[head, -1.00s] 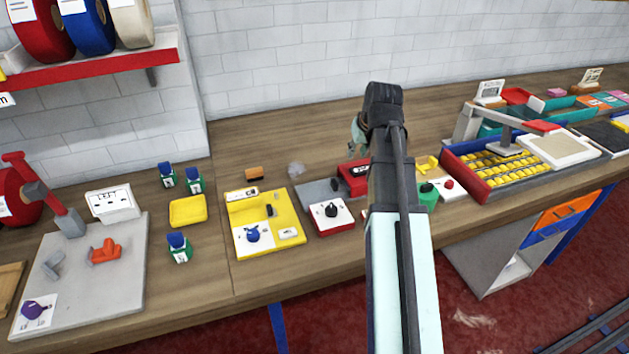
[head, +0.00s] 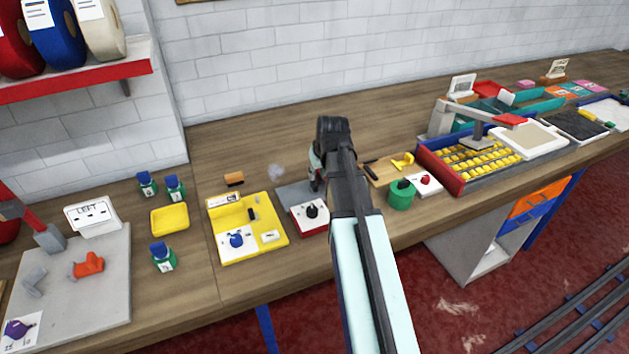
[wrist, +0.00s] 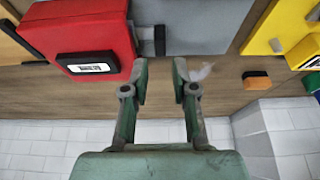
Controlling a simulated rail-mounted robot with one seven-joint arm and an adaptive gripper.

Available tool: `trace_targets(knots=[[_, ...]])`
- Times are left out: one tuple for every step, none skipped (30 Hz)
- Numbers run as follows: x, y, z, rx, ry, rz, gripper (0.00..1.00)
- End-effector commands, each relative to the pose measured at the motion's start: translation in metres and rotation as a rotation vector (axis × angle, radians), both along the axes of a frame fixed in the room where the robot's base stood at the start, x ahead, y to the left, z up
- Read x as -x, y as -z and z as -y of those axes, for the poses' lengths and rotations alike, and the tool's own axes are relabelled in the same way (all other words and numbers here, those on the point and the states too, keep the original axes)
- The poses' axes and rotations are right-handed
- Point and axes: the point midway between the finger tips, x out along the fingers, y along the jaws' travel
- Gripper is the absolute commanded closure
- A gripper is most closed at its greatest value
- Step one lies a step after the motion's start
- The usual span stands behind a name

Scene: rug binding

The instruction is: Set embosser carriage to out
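No label I can read names the embosser. The likeliest is the unit with a grey plate (head: 290,192) and a red-edged white panel with a black knob (head: 311,211). In the wrist view its red block (wrist: 82,35) carries a white label and sits beside the grey plate (wrist: 195,25). A small black piece (wrist: 159,40) lies where they meet. My gripper (wrist: 161,82) is open and empty, its fingers apart behind the unit's back edge.
A yellow unit with a blue knob (head: 236,240) stands left. An orange-topped block (head: 234,179) lies behind it. A green cylinder (head: 401,195) and a bead tray (head: 470,160) stand right.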

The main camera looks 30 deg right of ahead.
Motion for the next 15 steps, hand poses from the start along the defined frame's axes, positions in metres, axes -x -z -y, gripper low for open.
trace_targets(knots=[[-0.004,0.007,0.000,-0.001,0.000,-0.002,0.73],[-0.005,0.011,0.000,-0.001,0.000,-0.003,0.73],[-0.008,0.017,0.000,-0.001,0.000,-0.003,0.73],[-0.010,0.021,0.001,-0.001,0.000,-0.002,0.73],[-0.011,0.025,0.001,-0.001,0.000,-0.002,0.73],[-0.014,0.030,0.001,-0.001,0.000,-0.002,0.73],[-0.015,0.034,0.001,-0.001,0.000,-0.002,0.73],[-0.016,0.038,0.001,-0.001,0.000,-0.002,0.73],[-0.018,0.042,0.001,-0.001,0.000,-0.002,0.73],[-0.020,0.045,0.001,-0.001,0.000,-0.002,0.73],[-0.021,0.048,0.001,0.000,0.000,-0.001,0.73],[-0.022,0.052,0.001,0.000,0.000,-0.001,0.73],[-0.023,0.054,0.001,0.000,0.000,-0.001,0.73],[-0.024,0.056,0.001,0.000,0.000,-0.001,0.73],[-0.025,0.058,0.001,0.000,0.000,-0.001,0.73]])
